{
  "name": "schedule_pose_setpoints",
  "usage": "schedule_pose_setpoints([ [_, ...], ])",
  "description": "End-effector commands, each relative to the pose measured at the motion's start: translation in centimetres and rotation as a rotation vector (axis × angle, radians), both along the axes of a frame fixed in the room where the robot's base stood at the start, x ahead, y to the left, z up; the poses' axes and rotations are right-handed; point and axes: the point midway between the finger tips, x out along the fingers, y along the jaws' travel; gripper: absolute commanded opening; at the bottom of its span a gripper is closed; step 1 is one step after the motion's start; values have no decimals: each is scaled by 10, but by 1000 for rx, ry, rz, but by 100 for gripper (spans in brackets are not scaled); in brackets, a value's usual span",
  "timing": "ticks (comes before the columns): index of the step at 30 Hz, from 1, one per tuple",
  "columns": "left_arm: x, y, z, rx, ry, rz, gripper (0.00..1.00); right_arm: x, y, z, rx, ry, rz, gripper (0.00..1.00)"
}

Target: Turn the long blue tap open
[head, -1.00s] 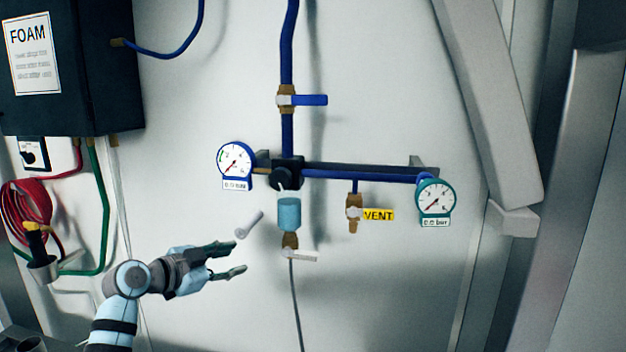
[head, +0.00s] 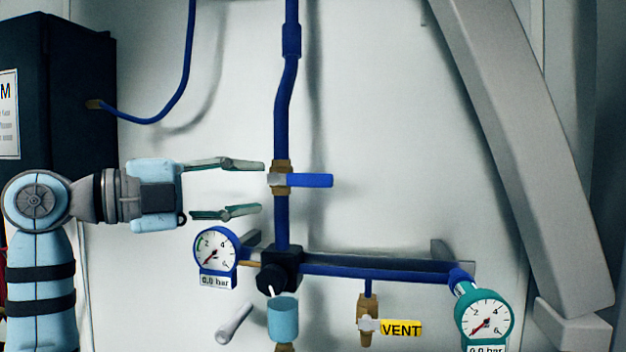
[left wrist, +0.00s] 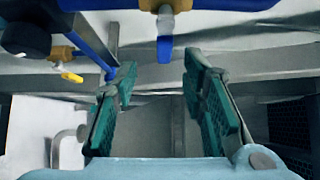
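The long blue tap (head: 309,180) sits on a brass valve body (head: 279,178) on the vertical blue pipe. Its lever sticks out sideways to the right, across the pipe. My left gripper (head: 240,189) is open and empty, to the left of the valve, with its upper finger close to the brass body; I cannot tell whether they touch. In the left wrist view the blue lever (left wrist: 165,48) hangs ahead, beyond the open fingers (left wrist: 160,82). My right gripper is not in view.
Below are a horizontal blue pipe (head: 375,270), a black knob (head: 272,279), a left gauge (head: 214,251), a teal gauge (head: 486,319) and a vent valve (head: 367,320) with a yellow label. A dark box (head: 60,90) stands left.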

Motion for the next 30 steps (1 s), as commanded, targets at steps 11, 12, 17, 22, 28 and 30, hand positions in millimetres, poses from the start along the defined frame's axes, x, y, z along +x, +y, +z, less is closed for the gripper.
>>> schedule_pose_setpoints([
  [11,56,-79,3,-2,8,1,38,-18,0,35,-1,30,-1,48],
  [12,60,-84,3,-2,7,2,38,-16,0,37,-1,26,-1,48],
  [17,69,-97,1,-1,5,1,38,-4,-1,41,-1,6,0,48],
  [22,70,-98,-1,-1,4,2,38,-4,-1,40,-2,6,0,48],
  [28,70,-98,-1,-1,5,2,21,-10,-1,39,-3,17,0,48],
  [30,70,-98,-1,-1,5,2,10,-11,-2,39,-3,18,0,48],
])
